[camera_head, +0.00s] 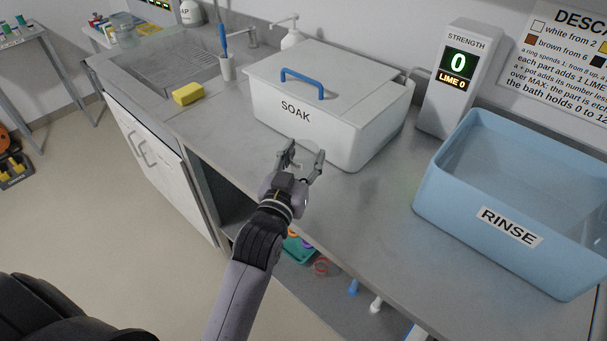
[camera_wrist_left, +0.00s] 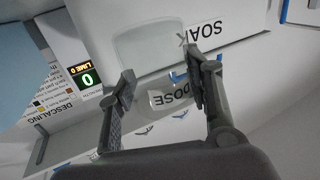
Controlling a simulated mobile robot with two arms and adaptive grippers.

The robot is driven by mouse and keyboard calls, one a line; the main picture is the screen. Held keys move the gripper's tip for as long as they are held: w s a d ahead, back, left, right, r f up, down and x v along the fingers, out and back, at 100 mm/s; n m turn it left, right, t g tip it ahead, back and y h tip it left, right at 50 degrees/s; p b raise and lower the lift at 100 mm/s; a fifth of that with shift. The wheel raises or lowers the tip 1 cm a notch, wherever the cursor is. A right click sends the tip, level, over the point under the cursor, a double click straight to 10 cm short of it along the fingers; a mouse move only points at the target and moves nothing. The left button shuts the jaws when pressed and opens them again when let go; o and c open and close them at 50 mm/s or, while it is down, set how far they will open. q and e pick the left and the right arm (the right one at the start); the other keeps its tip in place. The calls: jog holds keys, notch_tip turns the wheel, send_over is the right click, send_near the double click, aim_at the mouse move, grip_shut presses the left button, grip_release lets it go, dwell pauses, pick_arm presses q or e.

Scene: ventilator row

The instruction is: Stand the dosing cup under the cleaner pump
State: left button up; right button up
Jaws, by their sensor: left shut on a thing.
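My left gripper (camera_head: 304,153) is shut on the dosing cup (camera_head: 308,158), in front of the soak bin near the counter's front edge. The cup is clear and hard to make out in the head view. In the left wrist view the cup (camera_wrist_left: 150,45) sits between the two fingers, with a DOSE label on it. A white pump bottle (camera_head: 291,39) with a spout stands at the back of the counter behind the soak bin, its lower part hidden. I cannot read a label on it. My right gripper is not in view.
The white SOAK bin (camera_head: 340,140), lidded with a blue handle, stands between the gripper and the pump. A blue RINSE bin (camera_head: 450,205) and a strength display (camera_head: 432,105) reading 0 are to the right. A yellow sponge (camera_head: 188,94) and brush holder (camera_head: 228,68) are left.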

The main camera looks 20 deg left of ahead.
aim_at(303, 174)
pick_arm(q)
jog(key=shift+f, duration=2.4)
jog(key=shift+f, duration=0.1)
jog(key=o, duration=1.1)
